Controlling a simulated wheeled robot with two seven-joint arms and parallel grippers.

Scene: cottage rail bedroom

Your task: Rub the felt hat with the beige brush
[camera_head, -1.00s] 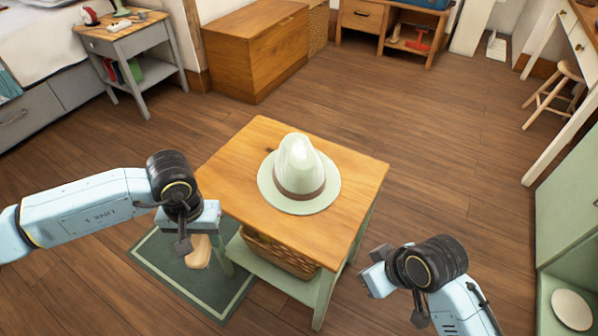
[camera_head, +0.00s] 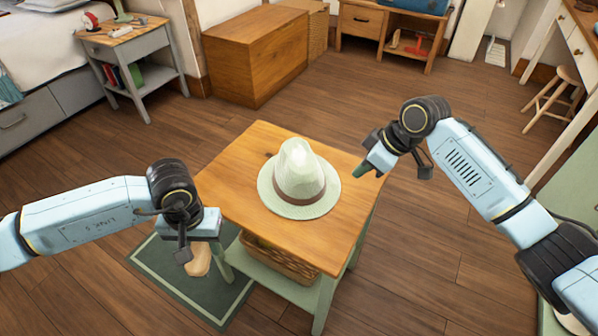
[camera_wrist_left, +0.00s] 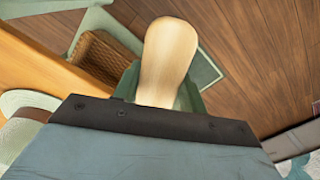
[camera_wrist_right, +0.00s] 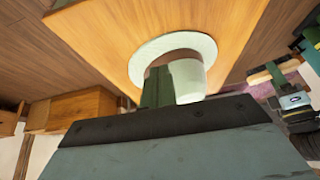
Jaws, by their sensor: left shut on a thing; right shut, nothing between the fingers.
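The felt hat (camera_head: 299,172) is pale green-white with a brown band and sits upright on the small wooden-topped table (camera_head: 252,222). It also shows in the right wrist view (camera_wrist_right: 190,80). My left gripper (camera_head: 196,246) is shut on the beige brush (camera_head: 199,262), holding it left of the table's front corner, apart from the hat. The brush's rounded beige end shows in the left wrist view (camera_wrist_left: 167,58); its other end is hidden by the gripper. My right gripper (camera_head: 366,172) is shut and empty, just right of the hat's brim near the table's right edge.
A wicker basket (camera_head: 280,260) stands on the shelf below the tabletop. A dark green mat (camera_head: 165,265) lies on the floor at the left. A wooden chest (camera_head: 255,62) stands behind. The tabletop around the hat is bare.

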